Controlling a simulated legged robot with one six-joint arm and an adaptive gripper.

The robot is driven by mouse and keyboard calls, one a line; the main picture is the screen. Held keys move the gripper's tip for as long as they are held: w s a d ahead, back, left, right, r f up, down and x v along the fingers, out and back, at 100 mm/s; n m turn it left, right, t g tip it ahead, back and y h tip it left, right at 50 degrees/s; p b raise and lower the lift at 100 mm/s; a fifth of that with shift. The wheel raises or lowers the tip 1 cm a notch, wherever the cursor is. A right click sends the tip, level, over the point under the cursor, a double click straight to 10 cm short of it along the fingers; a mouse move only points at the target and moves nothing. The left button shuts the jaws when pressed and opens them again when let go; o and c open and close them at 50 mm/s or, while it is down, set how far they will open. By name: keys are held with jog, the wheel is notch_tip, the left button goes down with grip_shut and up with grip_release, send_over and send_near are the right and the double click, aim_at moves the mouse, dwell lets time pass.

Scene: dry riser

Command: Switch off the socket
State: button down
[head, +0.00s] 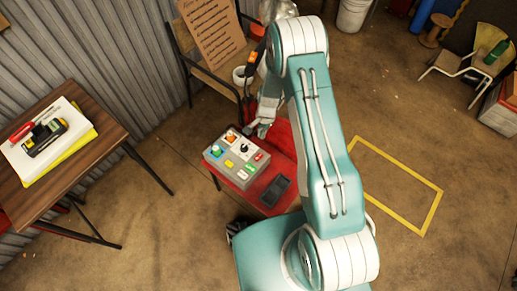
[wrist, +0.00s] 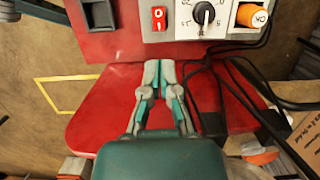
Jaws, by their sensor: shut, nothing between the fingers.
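A grey control box (head: 237,168) lies on a red seat (head: 278,150). Along its edge nearest my gripper are a red rocker switch (wrist: 159,18), a black knob (wrist: 204,13) with a printed scale, and an orange plug or socket fitting (wrist: 252,17). These also show in the head view as the red switch (head: 259,156), knob (head: 244,147) and orange fitting (head: 231,138). My gripper (wrist: 159,66) is shut and empty, over the red seat just short of the box, below the red switch in the wrist view. I cannot tell which way the switch is set.
A black tray-like piece (head: 274,190) sits beside the box on the red seat. Black cables (wrist: 235,80) run near my gripper's right side. A chair with a cardboard sign (head: 210,35) stands behind. A wooden table (head: 95,125) is at left.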

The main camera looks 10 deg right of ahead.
aim_at(260, 156)
jog(key=f, duration=0.4)
jog(key=s+a+f, duration=0.1)
jog(key=f, duration=0.4)
jog(key=a+f, duration=0.1)
jog(key=f, duration=0.3)
jog(key=shift+s+f, duration=0.2)
jog(key=shift+s, duration=0.15)
jog(key=shift+s+a+f, duration=0.1)
jog(key=shift+s+f, duration=0.1)
jog(key=shift+f, duration=0.1)
jog(key=shift+w+d, duration=0.55)
jog(key=shift+d, duration=0.2)
